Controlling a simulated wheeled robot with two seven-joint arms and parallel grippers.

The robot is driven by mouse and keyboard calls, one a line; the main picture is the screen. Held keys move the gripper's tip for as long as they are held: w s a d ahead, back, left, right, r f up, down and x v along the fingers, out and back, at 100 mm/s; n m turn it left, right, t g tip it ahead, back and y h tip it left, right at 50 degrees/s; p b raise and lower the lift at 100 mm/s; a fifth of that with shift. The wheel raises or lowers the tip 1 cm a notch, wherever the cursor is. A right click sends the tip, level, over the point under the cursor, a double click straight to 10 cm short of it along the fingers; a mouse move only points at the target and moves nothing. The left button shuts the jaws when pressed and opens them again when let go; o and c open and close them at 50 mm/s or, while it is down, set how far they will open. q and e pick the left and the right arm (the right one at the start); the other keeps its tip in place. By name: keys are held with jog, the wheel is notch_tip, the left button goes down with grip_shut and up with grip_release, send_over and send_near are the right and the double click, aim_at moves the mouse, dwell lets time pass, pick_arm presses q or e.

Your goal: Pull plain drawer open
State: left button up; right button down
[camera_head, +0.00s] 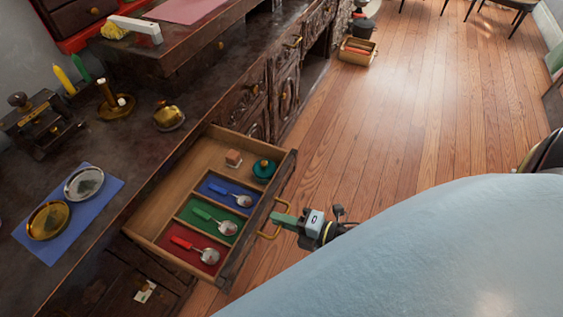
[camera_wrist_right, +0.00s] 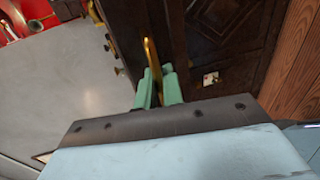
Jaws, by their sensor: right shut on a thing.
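The wooden drawer (camera_head: 287,175) stands pulled out from the dark cabinet, and its inside is visible. It holds spoons in blue, green and red compartments. A brass handle (camera_head: 268,236) is on its front. My right gripper (camera_head: 277,217) is at this handle with its green fingers shut on it. In the right wrist view the brass handle (camera_wrist_right: 151,52) rises between the green fingers (camera_wrist_right: 158,88). My left gripper is in neither view.
The counter (camera_head: 140,150) carries candles, brass items and a blue mat (camera_head: 95,203) with two plates. Carved cabinet doors (camera_head: 285,92) lie beyond. The wooden floor (camera_head: 420,120) is mostly clear.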

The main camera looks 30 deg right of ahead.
jog(key=c, duration=1.6)
grip_release()
jog(key=shift+c, duration=0.2)
jog(key=shift+s, duration=0.1)
